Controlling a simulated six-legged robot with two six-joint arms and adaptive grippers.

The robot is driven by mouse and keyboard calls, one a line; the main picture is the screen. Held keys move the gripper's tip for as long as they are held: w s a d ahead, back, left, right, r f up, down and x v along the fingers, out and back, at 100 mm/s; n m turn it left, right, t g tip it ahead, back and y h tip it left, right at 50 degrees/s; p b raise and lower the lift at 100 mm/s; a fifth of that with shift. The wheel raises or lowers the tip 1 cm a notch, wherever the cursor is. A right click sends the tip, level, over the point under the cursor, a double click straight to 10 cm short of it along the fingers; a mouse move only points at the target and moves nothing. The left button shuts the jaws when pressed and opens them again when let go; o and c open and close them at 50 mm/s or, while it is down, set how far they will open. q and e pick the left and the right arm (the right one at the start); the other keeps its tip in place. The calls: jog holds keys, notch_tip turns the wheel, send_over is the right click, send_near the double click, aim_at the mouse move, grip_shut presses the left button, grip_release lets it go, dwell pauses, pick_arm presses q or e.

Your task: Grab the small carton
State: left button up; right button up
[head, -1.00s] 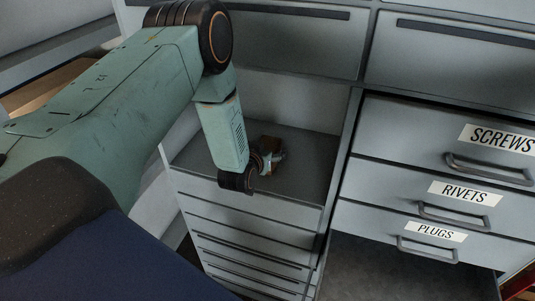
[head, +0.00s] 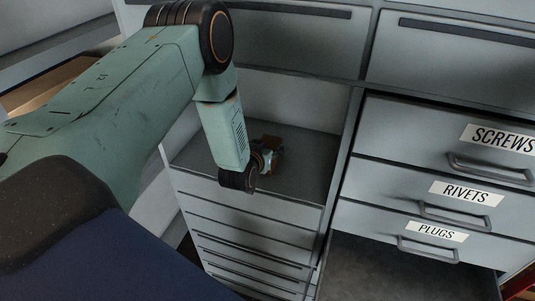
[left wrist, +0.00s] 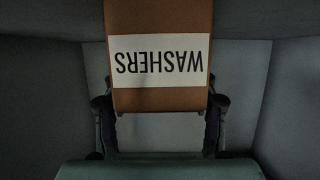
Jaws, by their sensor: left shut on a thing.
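The small carton is a brown box with a white label reading WASHERS, upside down in the left wrist view (left wrist: 160,98). In the head view the carton (head: 277,143) is a small brown patch on the grey shelf, partly hidden by my gripper. My left gripper (head: 270,157) reaches down to it from the left. In the left wrist view the fingers of the left gripper (left wrist: 160,112) stand on both sides of the carton and are shut on it. I cannot tell whether the carton still touches the shelf. My right gripper is not in view.
The grey shelf (head: 305,178) is a recess with a wall behind and a divider at its right. Shut drawers (head: 250,232) lie below it. Drawers labelled SCREWS (head: 440,135), RIVETS (head: 390,185) and PLUGS (head: 370,217) stand to the right, above an open bay (head: 385,270).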

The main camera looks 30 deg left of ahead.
aim_at(267, 145)
pick_arm(q)
jog(key=shift+d, duration=0.1)
jog(key=shift+c, duration=1)
jog(key=shift+r, duration=0.4)
notch_tip(267, 145, up, 9)
jog(key=shift+f, duration=0.15)
jog(key=shift+s+r, duration=0.1)
jog(key=shift+r, duration=0.15)
jog(key=shift+s, duration=0.1)
